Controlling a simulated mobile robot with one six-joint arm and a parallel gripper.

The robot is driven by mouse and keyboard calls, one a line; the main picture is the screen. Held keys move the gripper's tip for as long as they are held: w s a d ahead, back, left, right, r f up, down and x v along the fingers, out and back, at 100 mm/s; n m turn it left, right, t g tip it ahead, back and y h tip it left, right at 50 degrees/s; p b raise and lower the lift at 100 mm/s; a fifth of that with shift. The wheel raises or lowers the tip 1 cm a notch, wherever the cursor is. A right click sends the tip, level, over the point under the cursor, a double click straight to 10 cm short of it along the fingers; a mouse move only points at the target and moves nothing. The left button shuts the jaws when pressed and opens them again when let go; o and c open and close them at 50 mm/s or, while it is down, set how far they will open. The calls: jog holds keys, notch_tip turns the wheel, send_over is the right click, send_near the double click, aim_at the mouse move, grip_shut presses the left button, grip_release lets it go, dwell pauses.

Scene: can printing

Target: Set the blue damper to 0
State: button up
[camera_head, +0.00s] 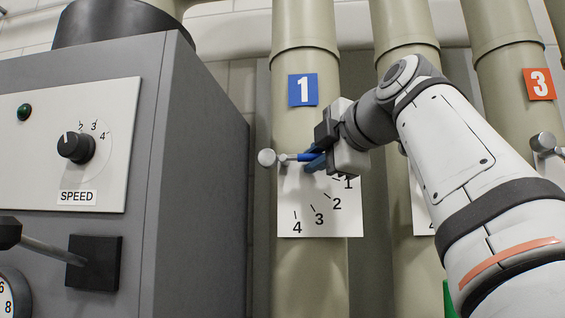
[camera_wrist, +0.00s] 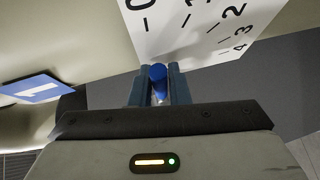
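The blue damper handle (camera_head: 305,157) is on the pipe under the blue sign 1 (camera_head: 303,90). Its rod runs left to a pale ball knob (camera_head: 267,158), and the lever lies roughly level, pointing right. My gripper (camera_head: 316,158) is at its blue end. In the wrist view the blue handle (camera_wrist: 158,73) sits between the two fingers (camera_wrist: 160,88), which appear closed on it. The white scale plate (camera_head: 290,225) shows 1 to 4; its 0 is hidden in the head view.
A grey machine (camera_head: 205,190) with a speed knob (camera_head: 76,147) and a black lever (camera_head: 40,246) stands at the left. A second pipe is partly behind my arm. A third pipe with an orange sign 3 (camera_head: 539,84) and its own knob (camera_head: 543,142) is at the right.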

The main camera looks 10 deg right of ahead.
jog(key=shift+o, duration=1.4)
jog(key=shift+s+a, duration=0.1)
jog(key=shift+o, duration=0.4)
jog(key=b+v, duration=0.1)
jog(key=v, duration=0.6)
jog(key=shift+s, duration=0.35)
